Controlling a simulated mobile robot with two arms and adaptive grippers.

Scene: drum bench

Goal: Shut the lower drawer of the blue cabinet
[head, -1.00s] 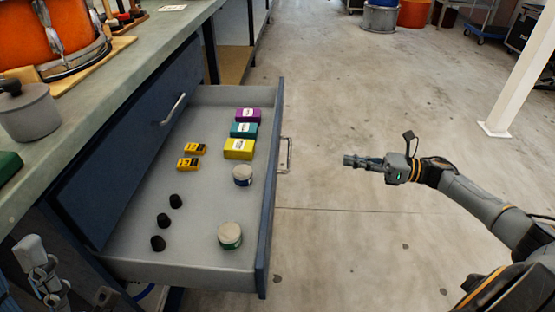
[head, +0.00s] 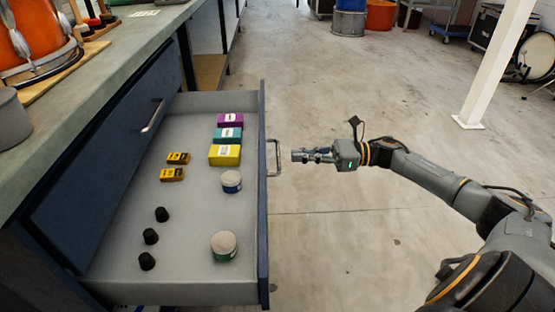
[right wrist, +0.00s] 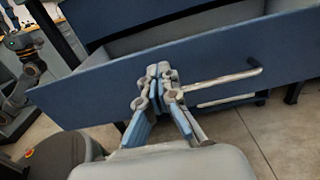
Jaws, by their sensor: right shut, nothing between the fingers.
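The blue cabinet (head: 105,170) stands at the left under a grey worktop. Its lower drawer (head: 262,215) is pulled far out, and its bar handle (head: 274,158) faces right. My right gripper (head: 294,155) is shut and empty, just right of the handle with a small gap showing. In the right wrist view the shut fingertips (right wrist: 158,72) point at the blue drawer front (right wrist: 100,88), left of the handle (right wrist: 225,78). Contact with the front cannot be told from that view. My left gripper does not show.
The drawer holds purple, teal and yellow boxes (head: 225,155), small yellow-black packs (head: 172,175), black knobs (head: 150,237) and two round tins (head: 224,245). An orange drum (head: 35,40) stands on the worktop. A white post (head: 490,75) stands at right.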

